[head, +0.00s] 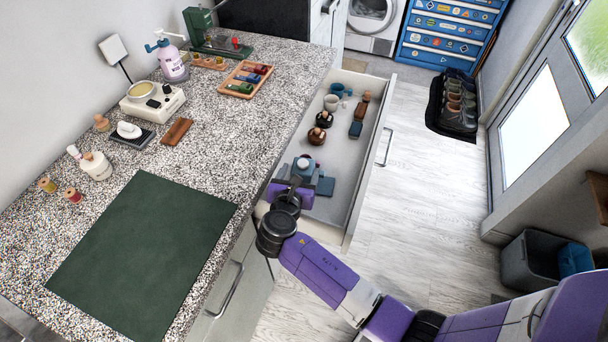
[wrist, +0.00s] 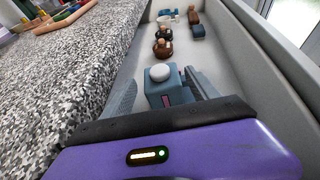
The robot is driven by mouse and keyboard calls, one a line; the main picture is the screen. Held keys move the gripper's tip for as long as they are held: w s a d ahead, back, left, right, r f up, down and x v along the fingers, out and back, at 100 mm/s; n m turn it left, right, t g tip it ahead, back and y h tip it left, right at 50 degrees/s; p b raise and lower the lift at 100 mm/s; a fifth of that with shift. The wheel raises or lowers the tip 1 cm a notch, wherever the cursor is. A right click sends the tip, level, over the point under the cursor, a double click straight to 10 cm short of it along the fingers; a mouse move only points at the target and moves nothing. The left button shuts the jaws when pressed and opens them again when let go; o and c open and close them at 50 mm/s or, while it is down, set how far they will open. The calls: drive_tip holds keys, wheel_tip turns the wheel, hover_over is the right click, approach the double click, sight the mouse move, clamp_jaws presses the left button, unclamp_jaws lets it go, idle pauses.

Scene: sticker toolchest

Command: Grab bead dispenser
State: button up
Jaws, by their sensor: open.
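A blue-grey boxy thing with a round white knob on top, which looks like the bead dispenser (head: 303,168), stands in the near end of the open drawer. In the wrist view the dispenser (wrist: 164,86) is upright between my two grey fingers. My gripper (head: 296,181) is open, with its purple body over the near end of the drawer. In the wrist view my gripper (wrist: 162,92) has one finger on each side of the dispenser. Its lower part is hidden by the gripper body, and I cannot tell whether a finger touches it.
The drawer (head: 363,184) has walls close around my gripper. The speckled counter (head: 230,140) rises on the left.

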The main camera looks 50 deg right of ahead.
sight(302, 166)
drive_tip(key=x, duration=0.4)
drive_tip(key=shift+w+d, duration=0.2)
drive_tip(key=shift+d, duration=0.2)
clamp_jaws()
